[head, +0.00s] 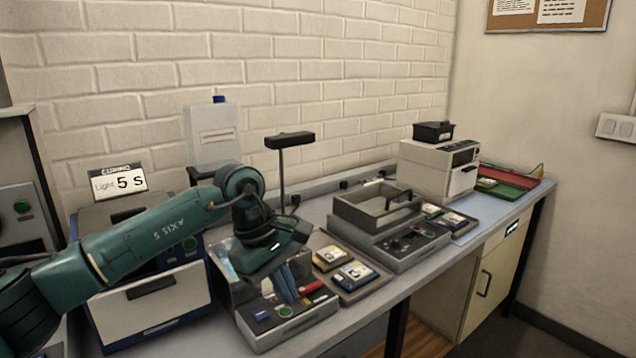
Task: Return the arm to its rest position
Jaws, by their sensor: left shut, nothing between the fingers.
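My left arm (150,235) is teal and reaches in from the left across the front of a white and blue curing box. Its gripper (272,252) hangs over the left part of a grey tray device, above blue and red items there. The gripper is shut and holds nothing. Its fingertips are hard to make out against the dark hand. My right arm and gripper are not in view.
The curing box (160,300) carries a "Light 5 S" sign (118,183). The grey tray device (290,325) stands beside it. A thin stand (290,140) rises behind the gripper. Cartridges (354,274), an open-topped grey box (378,207) and a white machine (437,168) fill the bench rightward.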

